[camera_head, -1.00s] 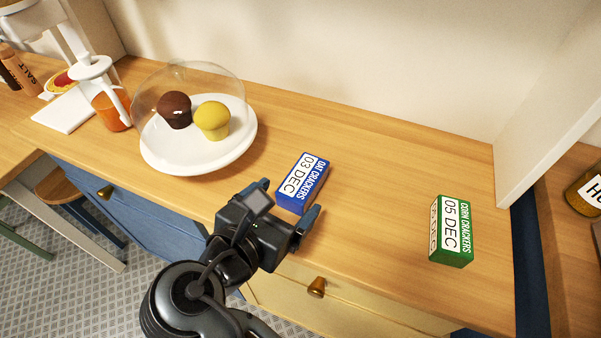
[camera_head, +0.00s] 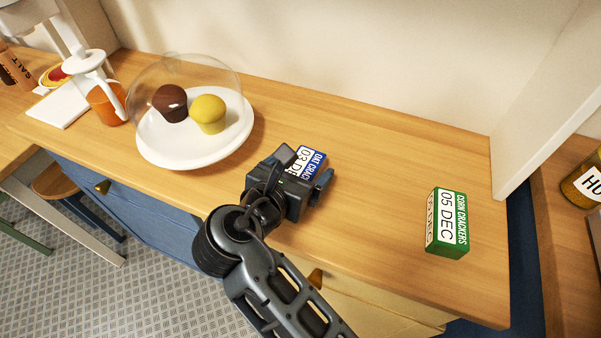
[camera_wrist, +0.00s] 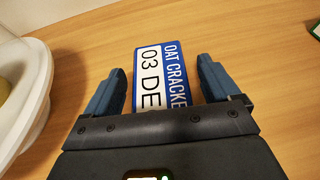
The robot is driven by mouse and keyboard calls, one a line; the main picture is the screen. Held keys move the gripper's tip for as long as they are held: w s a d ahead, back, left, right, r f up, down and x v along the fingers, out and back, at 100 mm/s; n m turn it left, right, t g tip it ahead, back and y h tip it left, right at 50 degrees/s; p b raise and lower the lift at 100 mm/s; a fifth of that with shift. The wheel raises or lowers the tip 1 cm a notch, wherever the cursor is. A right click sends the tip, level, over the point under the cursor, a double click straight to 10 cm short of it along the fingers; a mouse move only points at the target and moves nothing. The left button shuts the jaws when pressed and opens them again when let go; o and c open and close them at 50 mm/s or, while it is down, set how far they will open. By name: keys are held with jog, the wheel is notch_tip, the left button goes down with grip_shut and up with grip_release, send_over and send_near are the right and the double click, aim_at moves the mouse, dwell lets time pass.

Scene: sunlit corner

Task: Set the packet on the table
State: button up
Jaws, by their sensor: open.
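A blue and white packet marked OAT CRACKERS and 03 DEC (camera_head: 308,158) lies on the wooden counter, partly hidden by my gripper in the head view. My gripper (camera_head: 308,171) is over its near end. In the wrist view the same packet (camera_wrist: 160,72) lies between the two blue fingers of my open gripper (camera_wrist: 161,82), with a gap on each side. Its lower end is hidden by the gripper body. A green packet marked CORN CRACKERS and 05 DEC (camera_head: 447,222) stands on the counter to the right. No separate table is clearly identifiable.
A white plate (camera_head: 170,158) with a brown and a yellow muffin under a clear dome stands left of my gripper; its rim is near the left finger. A white panel (camera_head: 545,95) bounds the right. Counter between the packets is clear.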

jog(key=c, duration=1.3)
jog(key=shift+o, duration=0.2)
jog(key=shift+r, duration=0.1)
